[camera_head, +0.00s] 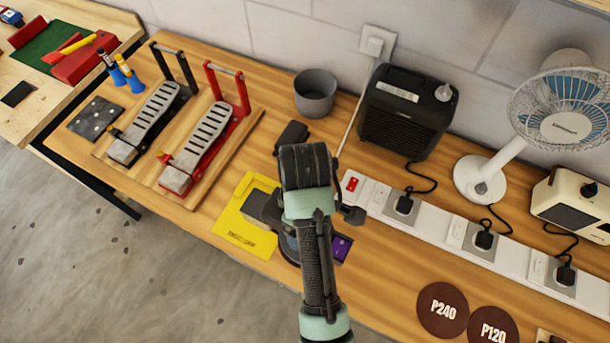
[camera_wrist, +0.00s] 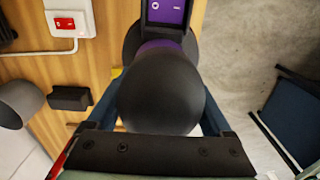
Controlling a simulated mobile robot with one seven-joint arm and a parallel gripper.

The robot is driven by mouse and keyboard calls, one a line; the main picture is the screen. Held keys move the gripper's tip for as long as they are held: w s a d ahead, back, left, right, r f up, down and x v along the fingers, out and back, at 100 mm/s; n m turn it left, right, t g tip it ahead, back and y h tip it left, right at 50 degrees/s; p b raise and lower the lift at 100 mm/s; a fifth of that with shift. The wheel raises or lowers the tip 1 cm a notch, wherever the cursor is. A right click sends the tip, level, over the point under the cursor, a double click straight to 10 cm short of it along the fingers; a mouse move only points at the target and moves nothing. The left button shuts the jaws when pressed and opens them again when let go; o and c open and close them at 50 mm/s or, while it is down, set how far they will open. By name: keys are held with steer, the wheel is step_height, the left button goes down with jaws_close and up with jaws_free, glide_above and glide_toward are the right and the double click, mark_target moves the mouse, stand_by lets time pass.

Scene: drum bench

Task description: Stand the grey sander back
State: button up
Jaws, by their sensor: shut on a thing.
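The grey sander (camera_wrist: 160,90) fills the middle of the wrist view, with a dark rounded body and a purple switch panel (camera_wrist: 168,12) at its far end. My gripper (camera_wrist: 160,108) is shut on the body, one finger on each side. In the head view my arm hides most of the sander, and only its purple end (camera_head: 342,247) and some dark edge show beside the arm. It is over the bench, at the right side of a yellow mat (camera_head: 236,236). I cannot tell whether its base touches the bench.
A white power strip (camera_head: 430,225) with plugs and cords runs to the right. A black heater (camera_head: 405,112), white fan (camera_head: 558,125) and grey pot (camera_head: 315,92) stand behind. A small black block (camera_head: 291,137) is near the arm. Two pedals (camera_head: 147,122) are left; sanding discs (camera_head: 442,310) lie front right.

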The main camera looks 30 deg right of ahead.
steer(key=shift+w+d+f, duration=0.1)
steer(key=shift+d, duration=0.1)
step_height(320, 180, down, 4)
steer(key=shift+f+p, duration=0.2)
steer(key=shift+p, duration=0.3)
steer(key=shift+f+p, duration=0.35)
steer(key=shift+f, duration=2.5)
steer(key=shift+s+f+b, duration=0.25)
steer(key=shift+s+b, duration=0.05)
steer(key=shift+b, duration=0.05)
steer(key=o, duration=1.4)
steer(key=shift+s+a+f, duration=0.15)
steer(key=shift+f, duration=0.05)
steer(key=shift+o, duration=0.4)
steer(key=shift+w, duration=0.3)
step_height(320, 180, up, 14)
steer(key=shift+f+p, duration=0.2)
steer(key=shift+p, duration=0.1)
